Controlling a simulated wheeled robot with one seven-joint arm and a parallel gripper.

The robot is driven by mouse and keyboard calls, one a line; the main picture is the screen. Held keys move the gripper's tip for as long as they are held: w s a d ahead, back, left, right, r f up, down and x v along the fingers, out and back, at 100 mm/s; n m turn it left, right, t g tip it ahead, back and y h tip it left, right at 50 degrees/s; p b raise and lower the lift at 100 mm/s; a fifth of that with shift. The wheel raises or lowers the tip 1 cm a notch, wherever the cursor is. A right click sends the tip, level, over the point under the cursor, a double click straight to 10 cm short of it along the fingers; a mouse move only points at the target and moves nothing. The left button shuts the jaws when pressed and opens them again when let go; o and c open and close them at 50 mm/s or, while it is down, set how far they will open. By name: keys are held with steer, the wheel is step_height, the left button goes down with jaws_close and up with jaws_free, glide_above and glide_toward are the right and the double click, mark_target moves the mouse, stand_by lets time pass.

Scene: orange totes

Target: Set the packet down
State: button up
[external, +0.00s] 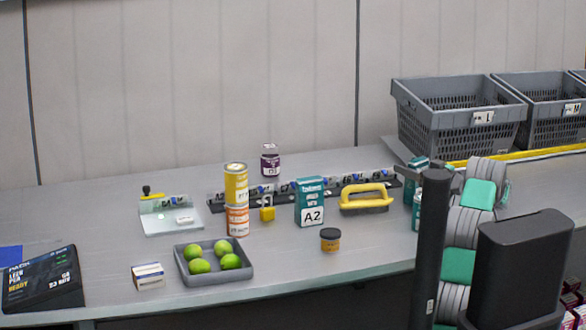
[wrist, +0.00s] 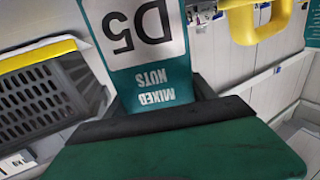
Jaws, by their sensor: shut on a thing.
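The packet (wrist: 144,62) is teal with a white label reading D5 and the words MIXED NUTS, upside down in the wrist view. My gripper (wrist: 165,118) is shut on its near end, and the rest of it sticks out beyond the fingers. In the external view my gripper (external: 410,174) is over the right part of the table. A teal and white piece below it, likely the packet (external: 416,206), is partly hidden by my dark upright part. I cannot tell whether the packet touches the table.
The grey table (external: 300,270) has free room at its front middle. A yellow handled tool (external: 366,197), a teal A2 box (external: 310,203) and a small dark jar (external: 330,239) stand left of my gripper. Grey baskets (external: 458,120) stand behind on the right. A tray (external: 213,272) holds several limes.

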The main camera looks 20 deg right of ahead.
steer(key=shift+f, duration=0.2)
steer(key=o, duration=1.5)
steer(key=shift+r, duration=0.25)
steer(key=b+v, duration=0.3)
steer(key=v, duration=0.9)
steer(key=shift+f, duration=0.1)
